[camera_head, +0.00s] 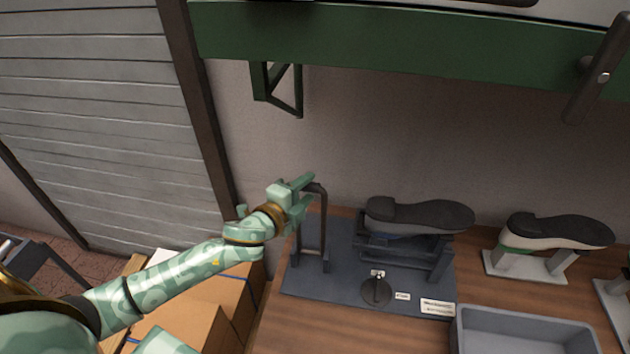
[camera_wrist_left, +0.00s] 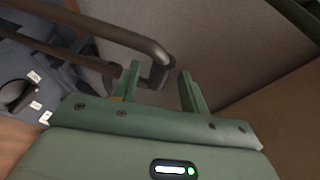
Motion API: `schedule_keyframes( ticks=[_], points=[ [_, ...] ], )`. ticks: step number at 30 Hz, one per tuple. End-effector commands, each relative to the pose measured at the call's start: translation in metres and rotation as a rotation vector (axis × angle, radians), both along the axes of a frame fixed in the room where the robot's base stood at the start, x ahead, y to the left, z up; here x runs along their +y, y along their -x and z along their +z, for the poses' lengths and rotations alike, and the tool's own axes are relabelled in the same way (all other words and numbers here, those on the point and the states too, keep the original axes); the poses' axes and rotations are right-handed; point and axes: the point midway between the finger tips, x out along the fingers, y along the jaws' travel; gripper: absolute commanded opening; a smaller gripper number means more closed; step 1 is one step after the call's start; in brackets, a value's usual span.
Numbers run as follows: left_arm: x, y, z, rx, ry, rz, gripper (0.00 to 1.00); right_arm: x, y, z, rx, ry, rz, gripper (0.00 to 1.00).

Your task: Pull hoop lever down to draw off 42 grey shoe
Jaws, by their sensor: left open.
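The hoop lever (camera_head: 324,225) is a dark upright bar frame at the left end of a dark base plate (camera_head: 340,290). Its top bar shows large in the left wrist view (camera_wrist_left: 125,38). My left gripper (camera_head: 306,184) is open at the top of the hoop. In the wrist view its two fingers (camera_wrist_left: 158,85) stand on either side of the bar's bent end; I cannot tell whether they touch it. A grey shoe with a dark sole (camera_head: 418,215) lies sole up on the stand at the right of the plate. My right gripper is out of view.
A second shoe (camera_head: 556,231) sits sole up on a stand to the right. A grey bin (camera_head: 525,328) stands at the front right. Cardboard boxes (camera_head: 200,322) are below my left arm. A green beam (camera_head: 400,45) and bracket (camera_head: 280,88) are above.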

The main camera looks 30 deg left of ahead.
Motion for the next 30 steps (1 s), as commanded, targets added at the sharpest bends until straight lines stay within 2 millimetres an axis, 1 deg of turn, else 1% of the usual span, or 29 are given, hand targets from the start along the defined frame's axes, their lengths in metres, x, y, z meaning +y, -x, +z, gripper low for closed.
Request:
schedule_keyframes(
  ticks=[1,6,11,18,20,21,23,30],
  points=[
    [-0.002,-0.011,-0.001,-0.002,0.000,0.001,0.44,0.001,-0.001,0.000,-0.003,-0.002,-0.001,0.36],
    [-0.005,-0.033,-0.006,0.000,0.000,0.000,0.44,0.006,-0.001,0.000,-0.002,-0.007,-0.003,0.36],
    [-0.006,-0.041,-0.008,0.000,0.000,-0.001,0.44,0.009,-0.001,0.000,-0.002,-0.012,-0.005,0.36],
    [-0.006,-0.041,-0.008,0.000,0.000,-0.001,0.44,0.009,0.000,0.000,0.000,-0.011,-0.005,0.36],
    [-0.006,-0.041,-0.008,0.001,0.000,-0.001,0.27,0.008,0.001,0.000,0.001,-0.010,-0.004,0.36],
    [-0.006,-0.041,-0.008,0.001,0.000,-0.001,0.16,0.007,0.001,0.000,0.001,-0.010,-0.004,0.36],
    [-0.006,-0.041,-0.008,0.001,0.000,-0.001,0.00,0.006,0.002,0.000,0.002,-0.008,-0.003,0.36],
    [-0.006,-0.041,-0.009,-0.002,-0.001,0.000,0.00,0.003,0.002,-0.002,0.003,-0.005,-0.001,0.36]
  ],
)
